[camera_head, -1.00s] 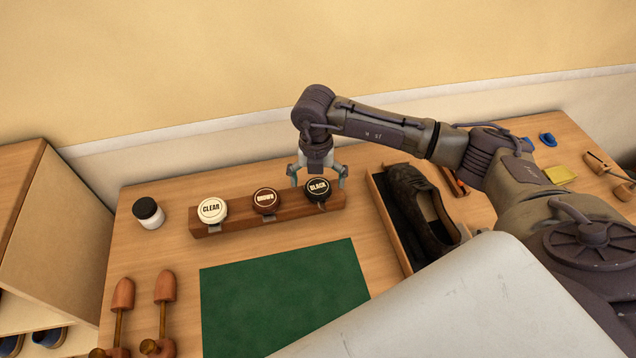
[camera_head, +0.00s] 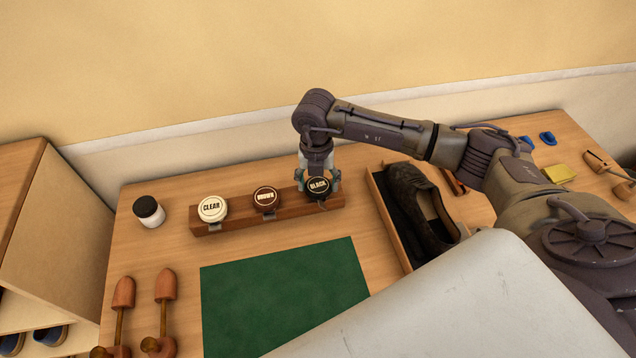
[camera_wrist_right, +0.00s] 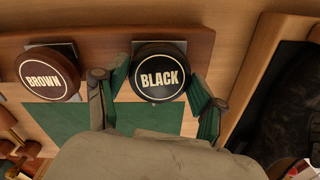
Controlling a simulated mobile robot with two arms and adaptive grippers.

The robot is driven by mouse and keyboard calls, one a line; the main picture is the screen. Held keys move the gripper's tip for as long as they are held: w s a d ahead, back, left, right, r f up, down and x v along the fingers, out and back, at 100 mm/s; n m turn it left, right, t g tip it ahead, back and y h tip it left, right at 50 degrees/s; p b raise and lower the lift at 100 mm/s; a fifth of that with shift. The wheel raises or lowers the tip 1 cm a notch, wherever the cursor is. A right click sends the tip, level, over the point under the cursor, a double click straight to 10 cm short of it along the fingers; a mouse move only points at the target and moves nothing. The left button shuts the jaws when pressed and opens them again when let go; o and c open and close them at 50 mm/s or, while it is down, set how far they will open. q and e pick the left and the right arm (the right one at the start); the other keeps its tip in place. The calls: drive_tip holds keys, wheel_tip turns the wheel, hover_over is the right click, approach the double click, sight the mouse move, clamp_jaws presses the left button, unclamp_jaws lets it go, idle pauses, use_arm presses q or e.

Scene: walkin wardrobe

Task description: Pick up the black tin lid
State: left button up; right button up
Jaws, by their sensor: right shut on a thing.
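The black tin lid (camera_head: 317,186), a round black disc marked BLACK, sits at the right end of a wooden rack (camera_head: 288,214). It also shows in the right wrist view (camera_wrist_right: 159,77). My left gripper does not show.
A green mat (camera_head: 285,295) lies bare in front of the rack. A tray (camera_head: 391,222) with a dark shoe (camera_head: 424,210) stands close to the right. A white jar with a black cap (camera_head: 148,211) is at the left, with shoe trees (camera_head: 165,290) nearer.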

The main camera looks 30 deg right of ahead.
sight(318, 184)
drive_tip(key=shift+r, duration=0.5)
wheel_tip(318, 184, up, 2)
drive_tip(key=shift+r+b, duration=0.25)
drive_tip(key=shift+b, duration=0.45)
drive_tip(key=s+d+r, duration=0.6)
drive_tip(key=d+r, duration=0.4)
drive_tip(key=r, duration=0.1)
drive_tip(key=shift+b, duration=0.35)
